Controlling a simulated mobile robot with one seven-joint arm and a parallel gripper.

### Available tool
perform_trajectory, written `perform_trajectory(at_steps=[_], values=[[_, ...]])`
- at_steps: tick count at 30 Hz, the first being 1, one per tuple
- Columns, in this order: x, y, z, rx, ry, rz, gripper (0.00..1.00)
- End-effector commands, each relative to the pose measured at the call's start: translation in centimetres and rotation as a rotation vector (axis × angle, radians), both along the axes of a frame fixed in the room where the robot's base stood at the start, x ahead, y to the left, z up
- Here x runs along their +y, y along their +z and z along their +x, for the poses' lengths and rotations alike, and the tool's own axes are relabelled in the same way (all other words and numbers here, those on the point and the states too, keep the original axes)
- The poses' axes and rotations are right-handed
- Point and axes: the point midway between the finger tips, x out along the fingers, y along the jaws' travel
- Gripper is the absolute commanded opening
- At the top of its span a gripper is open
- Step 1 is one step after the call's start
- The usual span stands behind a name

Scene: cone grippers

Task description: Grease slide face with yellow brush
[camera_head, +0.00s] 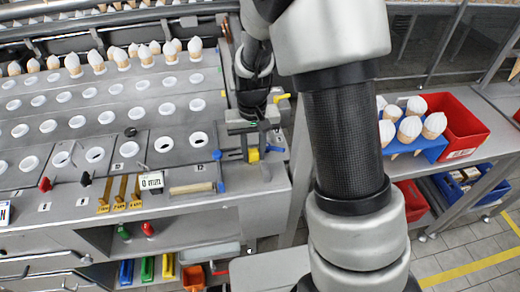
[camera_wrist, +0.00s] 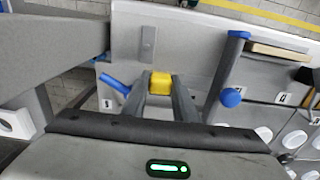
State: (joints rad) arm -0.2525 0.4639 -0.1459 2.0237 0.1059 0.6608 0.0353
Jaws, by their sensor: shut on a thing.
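My gripper (camera_head: 252,145) is low at the right end of the grey worktop in the head view. Its two dark fingers (camera_wrist: 160,92) reach forward in the wrist view, shut on a small yellow block between their tips. This yellow piece (camera_wrist: 161,81) looks like part of the yellow brush; it also shows in the head view (camera_head: 253,156). Bristles are not visible, so I cannot tell whether it touches anything below. A grey plate area (camera_wrist: 185,40) lies just beyond the fingertips. I cannot tell which surface is the slide face.
A blue piece (camera_wrist: 115,84) sticks out left of the fingers. A blue-ended bar (camera_wrist: 231,97) and a wooden-handled tool (camera_head: 190,188) lie close by. White cones (camera_head: 97,60) stand in rows at the back left. A red bin (camera_head: 455,125) stands on the right-hand bench.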

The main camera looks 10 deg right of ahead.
Motion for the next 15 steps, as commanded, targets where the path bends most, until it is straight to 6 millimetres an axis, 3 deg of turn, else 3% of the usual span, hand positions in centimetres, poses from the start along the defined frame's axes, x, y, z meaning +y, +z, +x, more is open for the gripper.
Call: perform_trajectory(at_steps=[15], values=[[3.4,-0.2,0.0,0.0,0.003,0.0,0.08]])
